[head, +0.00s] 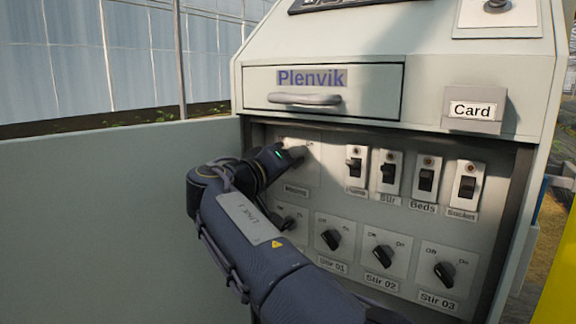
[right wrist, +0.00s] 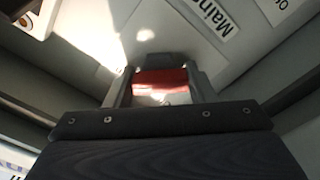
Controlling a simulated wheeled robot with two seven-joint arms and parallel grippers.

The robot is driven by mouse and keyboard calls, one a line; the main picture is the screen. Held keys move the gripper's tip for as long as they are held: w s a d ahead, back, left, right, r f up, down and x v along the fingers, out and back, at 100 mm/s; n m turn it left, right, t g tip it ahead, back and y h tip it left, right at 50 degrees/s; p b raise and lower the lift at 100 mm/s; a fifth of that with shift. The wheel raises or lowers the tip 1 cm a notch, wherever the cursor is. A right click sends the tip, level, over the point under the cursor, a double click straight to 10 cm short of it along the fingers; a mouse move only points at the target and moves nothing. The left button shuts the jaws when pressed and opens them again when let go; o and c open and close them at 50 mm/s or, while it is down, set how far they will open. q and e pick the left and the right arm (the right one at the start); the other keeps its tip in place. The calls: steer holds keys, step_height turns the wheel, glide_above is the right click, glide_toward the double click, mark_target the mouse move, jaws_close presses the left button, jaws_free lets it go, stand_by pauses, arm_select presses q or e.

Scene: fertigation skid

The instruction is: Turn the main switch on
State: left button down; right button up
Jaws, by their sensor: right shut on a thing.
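The main switch plate (head: 312,172) is at the upper left of the skid's recessed panel, with a label (head: 296,190) below it that is hard to read in the head view. My right gripper (head: 297,153) is at this plate and hides the switch handle there. In the right wrist view, my right gripper (right wrist: 160,82) is shut on a red piece, the switch handle (right wrist: 165,78), which sits between its two fingers. A label starting "Main" (right wrist: 216,14) is close by. How far the handle is turned cannot be told. My left gripper is not in view.
Rocker switches (head: 426,180) line the panel to the right. Black rotary knobs marked Stir 01 (head: 331,239), Stir 02 (head: 383,255) and Stir 03 (head: 444,273) sit below. A drawer (head: 325,88) with a handle and a Card box (head: 474,109) are above.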

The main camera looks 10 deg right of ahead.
steer(key=shift+f, duration=0.1)
steer(key=o, duration=1)
steer(key=shift+c, duration=0.2)
steer(key=p+v, duration=0.1)
steer(key=v, duration=0.6)
steer(key=shift+s+a, duration=0.3)
steer(key=shift+a, duration=0.05)
steer(key=shift+s, duration=0.1)
